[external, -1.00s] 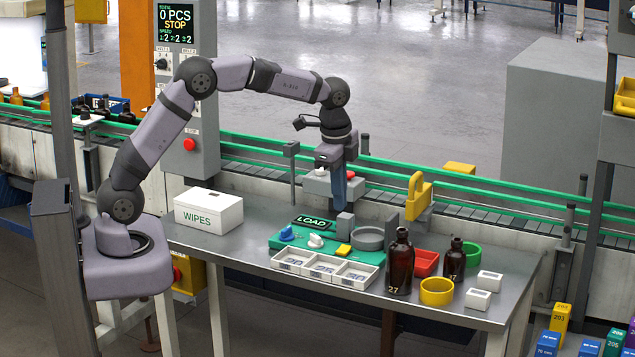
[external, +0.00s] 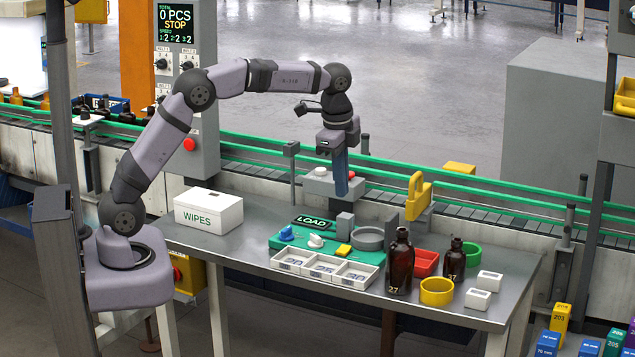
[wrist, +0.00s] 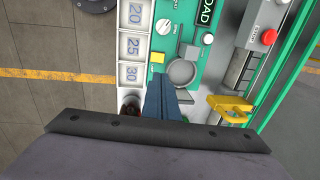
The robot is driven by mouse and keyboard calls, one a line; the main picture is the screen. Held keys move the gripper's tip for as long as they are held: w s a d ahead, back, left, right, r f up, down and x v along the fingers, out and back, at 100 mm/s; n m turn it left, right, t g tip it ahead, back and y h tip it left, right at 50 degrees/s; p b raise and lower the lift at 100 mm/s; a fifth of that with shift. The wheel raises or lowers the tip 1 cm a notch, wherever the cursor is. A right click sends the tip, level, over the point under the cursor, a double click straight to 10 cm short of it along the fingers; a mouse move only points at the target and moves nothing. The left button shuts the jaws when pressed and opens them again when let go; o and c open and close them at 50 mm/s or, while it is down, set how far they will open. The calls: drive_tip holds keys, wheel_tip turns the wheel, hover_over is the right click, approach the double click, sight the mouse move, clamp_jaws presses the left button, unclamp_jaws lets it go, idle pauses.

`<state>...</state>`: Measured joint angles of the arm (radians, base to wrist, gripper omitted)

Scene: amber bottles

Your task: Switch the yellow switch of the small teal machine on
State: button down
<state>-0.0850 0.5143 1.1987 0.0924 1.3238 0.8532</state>
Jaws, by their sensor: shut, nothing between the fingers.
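The small teal machine (external: 285,242) lies on the steel table, with a LOAD plate, a blue knob (external: 286,234), a white knob (external: 316,241) and a grey round cup (external: 368,239).
White numbered trays (external: 325,269) stand along the machine's front. Amber bottles (external: 400,265), a red bin (external: 426,262) and yellow (external: 436,292) and green (external: 471,253) rings stand to the right. A wipes box (external: 208,211) is at left.

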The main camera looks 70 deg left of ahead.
sight(346, 246)
drive_tip(key=shift+w+a+b, duration=0.25)
drive_tip(key=shift+b, duration=0.4)
drive_tip(key=shift+r, duration=0.1)
drive_tip(key=f+p, duration=0.1)
drive_tip(key=f, duration=0.3)
drive_tip(key=w+a+f+p, duration=0.1)
drive_tip(key=f, duration=0.4)
drive_tip(key=f+p, duration=0.2)
drive_tip(key=f, duration=0.3)
drive_tip(key=shift+w+a, duration=0.15)
drive_tip(key=shift+a+f, duration=0.1)
drive_tip(key=shift+f, duration=0.1)
